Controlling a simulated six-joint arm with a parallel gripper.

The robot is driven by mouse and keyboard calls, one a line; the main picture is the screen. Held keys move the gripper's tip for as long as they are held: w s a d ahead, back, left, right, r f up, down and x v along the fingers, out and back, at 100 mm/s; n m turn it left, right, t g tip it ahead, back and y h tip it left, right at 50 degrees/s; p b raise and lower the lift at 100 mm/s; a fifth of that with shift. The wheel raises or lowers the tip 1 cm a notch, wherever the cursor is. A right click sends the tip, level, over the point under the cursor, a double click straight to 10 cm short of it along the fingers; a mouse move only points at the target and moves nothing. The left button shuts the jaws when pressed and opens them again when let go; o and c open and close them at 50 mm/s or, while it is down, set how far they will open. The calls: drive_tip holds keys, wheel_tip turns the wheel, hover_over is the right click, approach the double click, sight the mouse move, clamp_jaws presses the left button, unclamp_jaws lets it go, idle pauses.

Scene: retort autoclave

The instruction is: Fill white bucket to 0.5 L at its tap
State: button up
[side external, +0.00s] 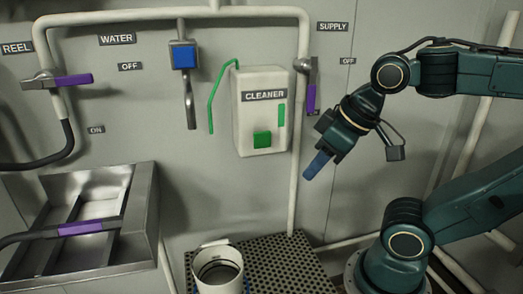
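The white bucket (218,282) stands upright at the bottom of the view, by the left end of the perforated grate. Its open top shows a dark ring inside; I cannot read any water level. The water tap has a blue box (184,56) and a metal spout (190,108) on the wall, above and left of the bucket. My gripper (316,165) has blue fingers pointing down-left, right of the cleaner dispenser and apart from the bucket. No gap between its fingers is clear from this angle.
The white cleaner dispenser (263,127) with a green hose hangs on the wall. A purple reel lever (73,81) lies horizontal. A metal sink (140,224) holds a purple-gripped hose wand (81,228). The perforated grate (280,262) is bare right of the bucket.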

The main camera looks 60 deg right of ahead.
drive_tip(key=shift+w, duration=0.15)
clamp_jaws()
drive_tip(key=w+d+r+n+t, duration=0.1)
drive_tip(key=w+r+n+t, duration=1.1)
drive_tip(key=w+r+n, duration=0.3)
drive_tip(key=shift+w+d+r+n, duration=0.3)
drive_tip(key=shift+w+n, duration=1.2)
drive_tip(key=shift+w, duration=0.6)
